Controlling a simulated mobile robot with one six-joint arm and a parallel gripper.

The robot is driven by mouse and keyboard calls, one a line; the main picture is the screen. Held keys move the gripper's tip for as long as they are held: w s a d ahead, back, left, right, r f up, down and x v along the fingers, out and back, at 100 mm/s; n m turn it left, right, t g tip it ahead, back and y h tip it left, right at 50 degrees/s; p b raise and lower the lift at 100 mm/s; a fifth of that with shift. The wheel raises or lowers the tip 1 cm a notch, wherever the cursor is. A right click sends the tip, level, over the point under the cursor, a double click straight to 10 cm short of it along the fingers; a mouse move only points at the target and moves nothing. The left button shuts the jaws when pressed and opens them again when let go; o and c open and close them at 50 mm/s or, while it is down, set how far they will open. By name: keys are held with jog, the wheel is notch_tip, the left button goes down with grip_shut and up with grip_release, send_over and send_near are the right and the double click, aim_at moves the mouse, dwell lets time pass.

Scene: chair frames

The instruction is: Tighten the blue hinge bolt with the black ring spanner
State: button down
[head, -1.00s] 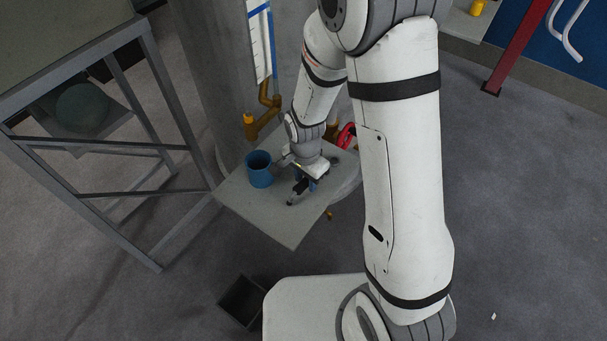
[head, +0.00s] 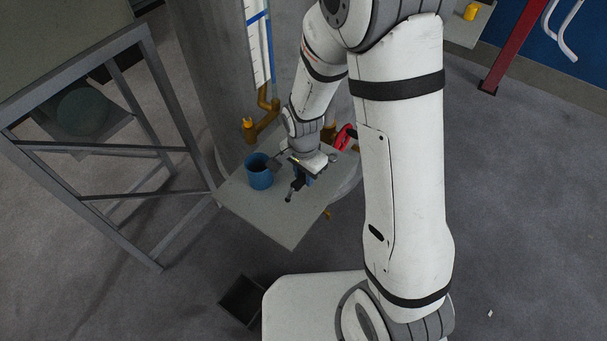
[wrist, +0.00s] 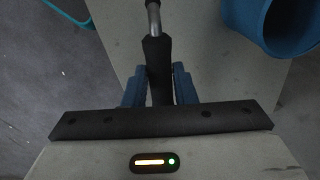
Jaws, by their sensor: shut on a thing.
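My gripper (head: 302,174) is low over the small grey table. In the wrist view its blue fingers (wrist: 159,82) are shut on a black-handled tool (wrist: 157,56). The black tool also shows below the gripper in the head view (head: 296,187). I cannot make out the blue hinge bolt in either view.
A blue mug (head: 259,173) stands on the table (head: 270,216) close left of my gripper; the wrist view shows it at upper right (wrist: 268,28). A red object (head: 345,136) lies behind my wrist. A grey metal frame (head: 85,148) stands left. The table's front is clear.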

jog(key=shift+r+p, duration=0.5)
jog(key=shift+r, duration=0.65)
